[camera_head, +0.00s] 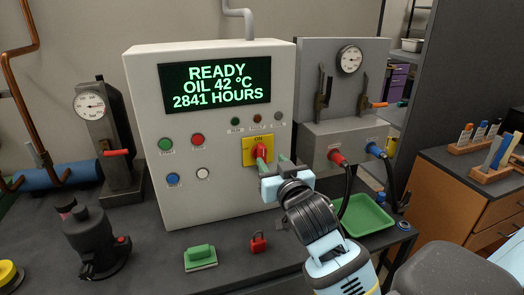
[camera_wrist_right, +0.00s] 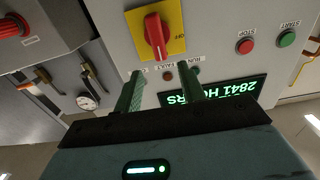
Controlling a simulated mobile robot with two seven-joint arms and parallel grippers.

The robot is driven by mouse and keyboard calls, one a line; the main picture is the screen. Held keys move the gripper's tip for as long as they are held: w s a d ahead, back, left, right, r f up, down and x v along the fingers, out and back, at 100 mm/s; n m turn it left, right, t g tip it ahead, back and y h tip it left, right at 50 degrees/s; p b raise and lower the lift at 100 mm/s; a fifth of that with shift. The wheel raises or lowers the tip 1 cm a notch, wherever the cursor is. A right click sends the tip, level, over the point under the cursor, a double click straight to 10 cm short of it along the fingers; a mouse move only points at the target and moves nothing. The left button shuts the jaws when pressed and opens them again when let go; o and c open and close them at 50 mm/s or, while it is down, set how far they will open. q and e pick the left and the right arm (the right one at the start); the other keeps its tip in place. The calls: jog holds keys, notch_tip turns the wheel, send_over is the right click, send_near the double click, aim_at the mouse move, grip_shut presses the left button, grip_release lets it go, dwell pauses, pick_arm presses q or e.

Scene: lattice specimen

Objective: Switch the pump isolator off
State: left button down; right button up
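The pump isolator is a red rotary handle (camera_head: 260,153) on a yellow plate (camera_head: 249,143) on the front of the pale cabinet. The handle stands roughly upright, towards the ON mark at the plate's top. The red handle (camera_wrist_right: 156,37) also shows upside down in the right wrist view, with OFF readable at the plate's side. My right gripper (camera_head: 273,163) is just in front of the plate's lower right. In the wrist view its green fingers (camera_wrist_right: 163,74) are apart with nothing between them, and the handle is beyond their tips. My left gripper is not in view.
The cabinet's display (camera_head: 215,84) reads READY, OIL 42 °C, 2841 HOURS. Buttons sit left of the isolator. A red padlock (camera_head: 258,242) and a green-handled block (camera_head: 200,257) are on the bench below. A green tray (camera_head: 367,214) and cabled connectors (camera_head: 337,157) are at right.

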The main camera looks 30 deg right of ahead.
aim_at(263, 151)
jog(key=shift+x, duration=3.65)
jog(key=shift+a, duration=0.1)
jog(key=shift+c, duration=0.4)
jog(key=shift+f, duration=0.15)
grip_shut()
